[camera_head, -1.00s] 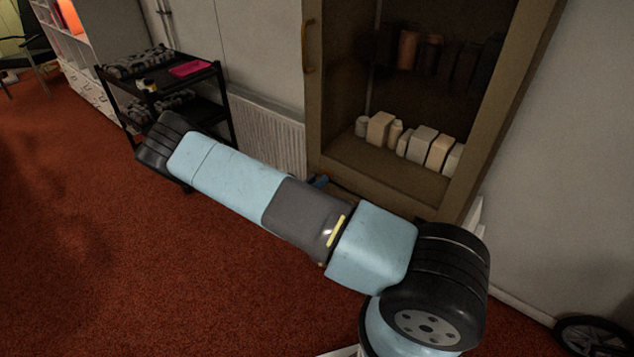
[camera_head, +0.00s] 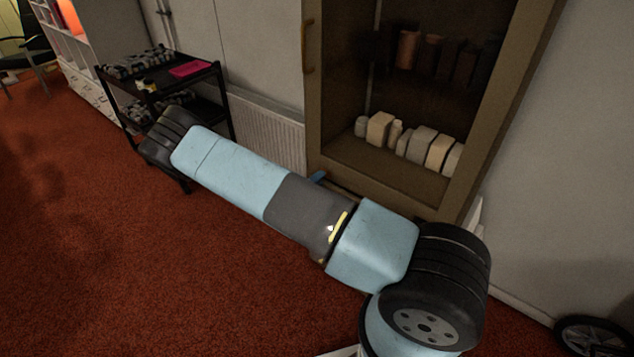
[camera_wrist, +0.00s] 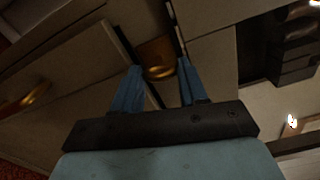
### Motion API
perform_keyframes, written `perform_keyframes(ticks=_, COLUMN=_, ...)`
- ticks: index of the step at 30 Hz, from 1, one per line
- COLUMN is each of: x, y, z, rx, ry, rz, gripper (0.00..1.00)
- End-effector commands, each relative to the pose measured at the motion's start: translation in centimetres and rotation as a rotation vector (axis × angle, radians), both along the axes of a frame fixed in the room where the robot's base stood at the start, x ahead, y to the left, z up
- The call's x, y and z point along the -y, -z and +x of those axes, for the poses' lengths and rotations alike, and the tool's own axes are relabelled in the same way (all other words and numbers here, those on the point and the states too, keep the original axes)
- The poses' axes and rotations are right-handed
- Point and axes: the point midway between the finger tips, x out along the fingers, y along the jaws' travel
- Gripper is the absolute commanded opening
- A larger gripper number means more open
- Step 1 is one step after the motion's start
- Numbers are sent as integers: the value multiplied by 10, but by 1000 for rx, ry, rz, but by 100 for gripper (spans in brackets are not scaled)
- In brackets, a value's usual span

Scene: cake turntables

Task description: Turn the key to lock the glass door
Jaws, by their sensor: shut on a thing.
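The cabinet with the glass door (camera_head: 313,110) stands against the wall in the head view. The door looks shut, and a brass handle (camera_head: 308,45) is on its left side. My gripper (camera_wrist: 159,66) shows in the wrist view, its two blue fingers apart with a small brass-coloured piece, seemingly the key (camera_wrist: 160,72), held between them. The key's shape and the lock are not clear. In the head view my arm hides most of the gripper; only a bit of blue shows beside the cabinet's lower left corner. Another brass handle (camera_wrist: 30,97) is at the left of the wrist view.
Pale boxes and jars (camera_head: 400,139) stand inside the cabinet. A black trolley (camera_head: 165,90) with a pink item stands at the left, beside a radiator (camera_head: 262,132). A wheel (camera_head: 592,336) is at the lower right. Red carpet (camera_head: 130,270) is open at left front.

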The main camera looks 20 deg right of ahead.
Motion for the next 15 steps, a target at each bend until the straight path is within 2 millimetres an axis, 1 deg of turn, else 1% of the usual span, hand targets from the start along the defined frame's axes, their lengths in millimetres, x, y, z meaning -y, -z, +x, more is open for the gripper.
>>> perform_keyframes(ticks=1, x=-3, y=1, z=2, rx=-26, ry=-6, rz=-15, gripper=12)
perform_keyframes(ticks=6, x=-3, y=1, z=2, rx=-106, ry=-7, rz=-72, gripper=12)
perform_keyframes(ticks=15, x=-3, y=1, z=2, rx=-178, ry=-8, rz=-124, gripper=12)
